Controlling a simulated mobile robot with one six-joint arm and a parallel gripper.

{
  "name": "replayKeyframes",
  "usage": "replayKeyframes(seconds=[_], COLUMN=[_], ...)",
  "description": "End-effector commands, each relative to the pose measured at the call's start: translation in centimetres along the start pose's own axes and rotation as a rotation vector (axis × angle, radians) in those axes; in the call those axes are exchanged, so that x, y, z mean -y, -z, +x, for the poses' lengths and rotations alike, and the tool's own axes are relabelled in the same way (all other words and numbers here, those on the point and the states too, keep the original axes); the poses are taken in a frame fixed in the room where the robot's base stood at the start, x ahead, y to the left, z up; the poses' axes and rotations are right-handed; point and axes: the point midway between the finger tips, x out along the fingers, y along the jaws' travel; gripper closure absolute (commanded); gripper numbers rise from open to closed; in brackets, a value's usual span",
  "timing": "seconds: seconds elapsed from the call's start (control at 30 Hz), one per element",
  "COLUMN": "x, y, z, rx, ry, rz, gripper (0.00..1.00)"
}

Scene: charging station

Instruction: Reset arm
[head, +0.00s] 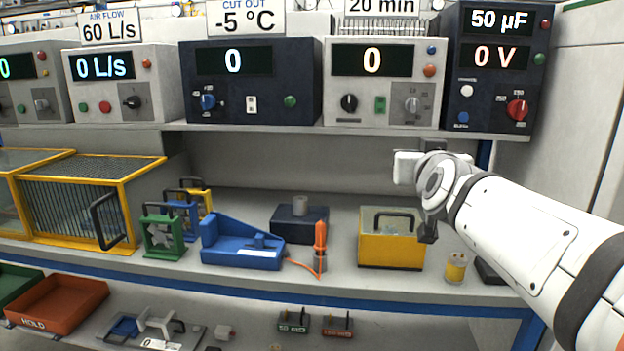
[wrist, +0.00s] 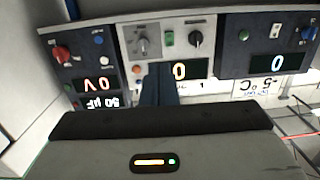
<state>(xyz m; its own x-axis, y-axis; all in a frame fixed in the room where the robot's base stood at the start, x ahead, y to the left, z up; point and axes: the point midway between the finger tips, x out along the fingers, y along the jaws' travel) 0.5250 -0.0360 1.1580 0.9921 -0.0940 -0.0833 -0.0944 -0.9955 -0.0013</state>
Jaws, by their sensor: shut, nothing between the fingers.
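My arm reaches in from the right in the head view. My gripper (head: 428,234) is a small dark tip below the white wrist, pointing down in front of the right edge of the yellow box (head: 391,250) with a dark handle. It looks shut and holds nothing. I cannot tell whether it touches the box. In the wrist view the picture is upside down, and a dark narrow shape, my gripper (wrist: 160,88), shows in front of the instrument panels.
Instruments with dials stand on the upper shelf (head: 330,128). On the lower shelf are a blue fixture (head: 238,246), an orange tool (head: 320,245), a yellow cylinder (head: 456,268) and a green block (head: 162,238). A yellow cage (head: 75,185) stands left. Below is a red tray (head: 60,302).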

Motion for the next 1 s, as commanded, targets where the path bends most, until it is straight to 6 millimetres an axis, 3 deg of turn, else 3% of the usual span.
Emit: replayKeyframes(seconds=[0.27, 0.47, 0.63, 0.8, 1.0], x=[1.9, 3.1, 3.3, 2.2, 1.4], y=[-2.9, -6.5, -10.5, -13.4, -14.8], z=[-1.8, -5.0, -11.3, -17.8, -21.2], rx=[0.225, 0.478, 0.825, 1.117, 1.259], ry=[0.085, 0.138, 0.154, 0.116, 0.076], rz=[-0.005, -0.012, -0.028, -0.056, -0.073], gripper=[1.00, 1.00, 1.00, 1.00, 1.00])
